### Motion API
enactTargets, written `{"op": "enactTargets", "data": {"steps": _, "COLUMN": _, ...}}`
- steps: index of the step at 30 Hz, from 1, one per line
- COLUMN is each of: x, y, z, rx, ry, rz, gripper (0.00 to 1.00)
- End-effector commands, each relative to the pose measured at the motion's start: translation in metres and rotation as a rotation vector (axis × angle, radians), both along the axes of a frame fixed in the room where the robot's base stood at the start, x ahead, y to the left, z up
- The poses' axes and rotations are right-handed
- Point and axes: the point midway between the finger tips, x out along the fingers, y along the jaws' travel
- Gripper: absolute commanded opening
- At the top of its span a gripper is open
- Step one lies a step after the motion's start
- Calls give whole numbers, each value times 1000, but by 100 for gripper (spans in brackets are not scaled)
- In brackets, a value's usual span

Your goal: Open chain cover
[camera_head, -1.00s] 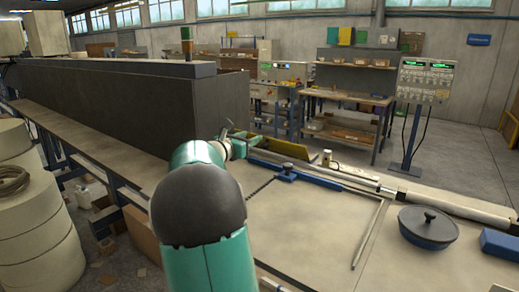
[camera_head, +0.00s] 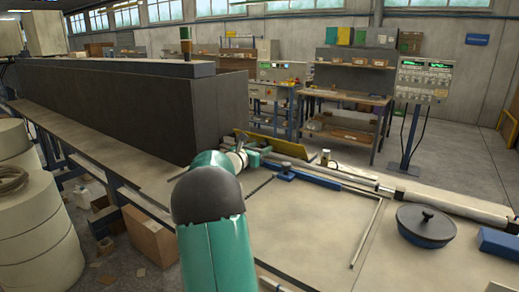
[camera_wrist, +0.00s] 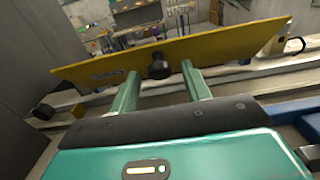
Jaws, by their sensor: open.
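The chain cover appears to be the long yellow panel (camera_head: 294,150), which also shows in the wrist view (camera_wrist: 225,43). It stands tilted along the back of the bench, with a black round knob (camera_wrist: 159,66) near its middle. My gripper (camera_wrist: 161,72) is open, its two green fingers spread on either side of the knob. I cannot tell whether a finger touches the knob or panel. In the head view my gripper (camera_head: 256,153) is small and partly hidden by my own wrist, at the panel's left part.
A blue bar (camera_head: 316,181) and a pale rail (camera_head: 440,202) run along the bench (camera_head: 310,222). A dark lidded pan (camera_head: 426,224) and a blue block (camera_head: 498,243) sit at right. A large dark housing (camera_head: 120,100) stands left. The bench middle is mostly clear.

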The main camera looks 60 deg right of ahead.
Motion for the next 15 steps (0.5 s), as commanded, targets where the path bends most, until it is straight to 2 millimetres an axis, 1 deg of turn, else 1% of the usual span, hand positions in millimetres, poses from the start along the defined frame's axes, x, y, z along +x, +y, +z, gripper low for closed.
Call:
{"op": "enactTargets", "data": {"steps": 2, "x": 0, "y": 0, "z": 0, "rx": 0, "ry": 0, "rz": 0, "gripper": 48}}
{"op": "enactTargets", "data": {"steps": 3, "x": 0, "y": 0, "z": 0, "rx": 0, "ry": 0, "rz": 0, "gripper": 46}}
{"op": "enactTargets", "data": {"steps": 5, "x": 0, "y": 0, "z": 0, "rx": 0, "ry": 0, "rz": 0, "gripper": 34}}
{"op": "enactTargets", "data": {"steps": 6, "x": 0, "y": 0, "z": 0, "rx": 0, "ry": 0, "rz": 0, "gripper": 26}}
{"op": "enactTargets", "data": {"steps": 8, "x": 0, "y": 0, "z": 0, "rx": 0, "ry": 0, "rz": 0, "gripper": 14}}
{"op": "enactTargets", "data": {"steps": 10, "x": 0, "y": 0, "z": 0, "rx": 0, "ry": 0, "rz": 0, "gripper": 1}}
{"op": "enactTargets", "data": {"steps": 15, "x": 0, "y": 0, "z": 1, "rx": 3, "ry": 0, "rz": -1, "gripper": 0}}
